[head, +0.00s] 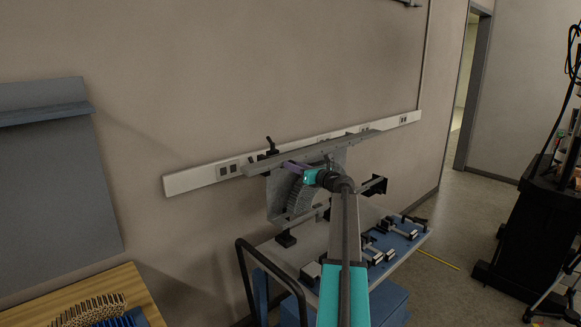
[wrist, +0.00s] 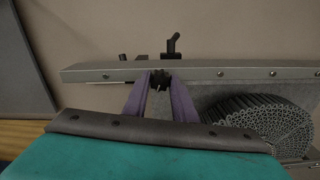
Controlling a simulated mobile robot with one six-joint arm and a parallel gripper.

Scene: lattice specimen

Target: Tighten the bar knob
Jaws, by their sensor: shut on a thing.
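The grey bar (wrist: 225,73) runs across the wrist view, with small screws along its face. A small dark knob, the bar knob (wrist: 160,78), sits at the bar's front face. My gripper (wrist: 160,83) has its two purple fingers on either side of this knob and is shut on it. In the head view, my gripper (head: 290,166) reaches the left part of the long bar (head: 345,148), and the knob is hidden there. The lattice specimen (wrist: 268,124), a rounded block of many small tubes, lies below the bar to the right; it also shows in the head view (head: 302,199).
A black clamp lever (wrist: 172,45) stands up behind the bar. The bar's stand is on a cart (head: 310,240) with a blue mat (head: 408,232) holding several metal clamps. A wooden table (head: 110,285) is at lower left. A wall socket rail (head: 200,178) runs behind.

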